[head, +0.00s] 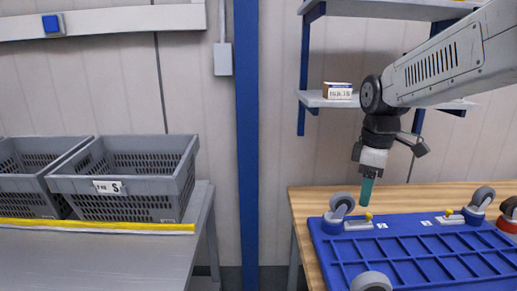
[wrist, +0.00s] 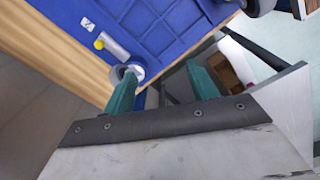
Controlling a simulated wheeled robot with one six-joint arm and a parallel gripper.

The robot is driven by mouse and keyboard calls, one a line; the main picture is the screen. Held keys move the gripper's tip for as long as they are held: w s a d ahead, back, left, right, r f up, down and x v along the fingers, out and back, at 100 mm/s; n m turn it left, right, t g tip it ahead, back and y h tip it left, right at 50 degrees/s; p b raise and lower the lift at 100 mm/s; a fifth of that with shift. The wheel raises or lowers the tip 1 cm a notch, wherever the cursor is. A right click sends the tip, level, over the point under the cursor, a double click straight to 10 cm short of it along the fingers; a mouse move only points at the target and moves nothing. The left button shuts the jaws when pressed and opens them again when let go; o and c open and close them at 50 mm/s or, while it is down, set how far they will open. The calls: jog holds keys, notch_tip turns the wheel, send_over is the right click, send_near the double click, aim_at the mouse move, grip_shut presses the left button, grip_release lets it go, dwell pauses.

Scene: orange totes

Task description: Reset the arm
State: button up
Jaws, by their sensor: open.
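My arm reaches in from the upper right of the head view, with its gripper (head: 367,190) hanging down over the wooden table. The teal fingers point downward, above the back edge of a blue tray with caster wheels (head: 413,271). In the wrist view my gripper (wrist: 162,82) shows two teal fingers spread apart with nothing between them. The blue tray (wrist: 150,22) lies beyond the fingertips, and one caster (wrist: 124,74) shows near the left finger. From the head view I cannot tell how far the fingertips are above the tray.
The wooden table (head: 302,205) stands against the wall. Shelves (head: 390,10) hang behind my arm, with a small box (head: 337,90) on the lower one. A blue post (head: 246,140) stands mid-view. Grey crates (head: 130,183) sit on a grey table (head: 90,262) at left.

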jog(key=s+d+f+m, duration=0.1)
jog(key=s+m, duration=1)
jog(key=s, duration=1.4)
jog(key=shift+s+f+m+t, duration=0.35)
jog(key=shift+f+m+t, duration=0.05)
jog(key=shift+f, duration=0.4)
